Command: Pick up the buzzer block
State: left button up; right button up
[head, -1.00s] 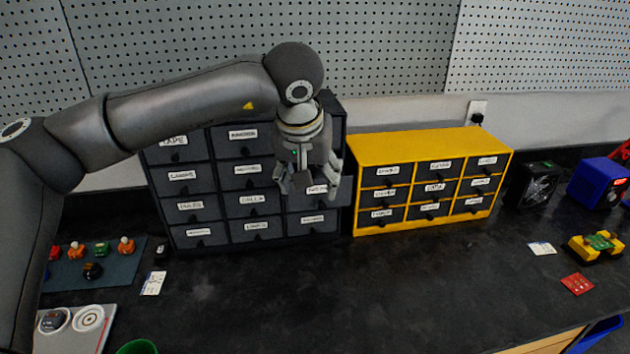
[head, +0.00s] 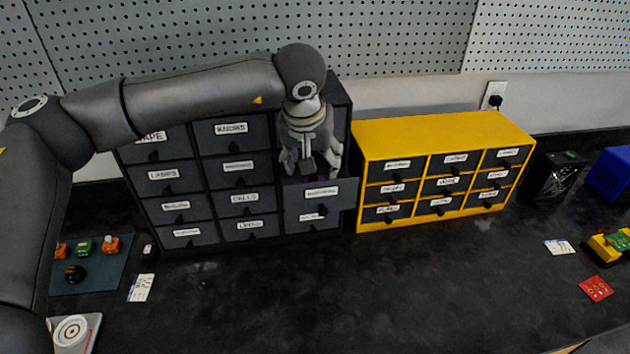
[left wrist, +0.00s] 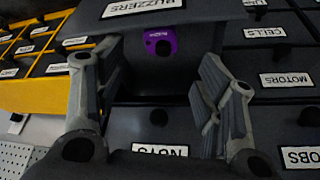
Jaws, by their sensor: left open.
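The buzzer block (left wrist: 160,42) is a small purple piece with a dark round centre, seen in the left wrist view inside the open drawer labelled BUZZERS (left wrist: 210,12). In the head view only a hint of purple (head: 318,178) shows below my left gripper (head: 311,170). That gripper points down over the open drawer (head: 345,193), behind its front. In the left wrist view the fingers (left wrist: 160,70) are spread wide, with the block beyond them and between their lines. Nothing is held. My right gripper is in neither view.
The dark drawer cabinet (head: 185,187) stands behind the open drawer. A yellow cabinet (head: 440,130) stands close to the right. A mat with small parts (head: 100,280) lies at left; a red card (head: 596,288) lies at right. The counter in front (head: 330,295) is clear.

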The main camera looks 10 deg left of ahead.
aim_at(314, 178)
pick_arm(q)
jog(key=shift+w+f, duration=0.25)
jog(key=shift+f, duration=0.1)
jog(key=p+x, duration=0.2)
jog(key=x, duration=0.2)
jog(key=shift+a+f, duration=0.15)
jog(key=shift+f, duration=0.05)
jog(key=shift+w+f, duration=0.2)
jog(key=shift+f, duration=0.2)
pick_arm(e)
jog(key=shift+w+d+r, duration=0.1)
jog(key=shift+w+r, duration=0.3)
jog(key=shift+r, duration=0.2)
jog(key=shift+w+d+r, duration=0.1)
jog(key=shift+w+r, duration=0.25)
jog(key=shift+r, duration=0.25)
pick_arm(q)
jog(key=shift+c, duration=0.4)
jog(key=c, duration=0.9)
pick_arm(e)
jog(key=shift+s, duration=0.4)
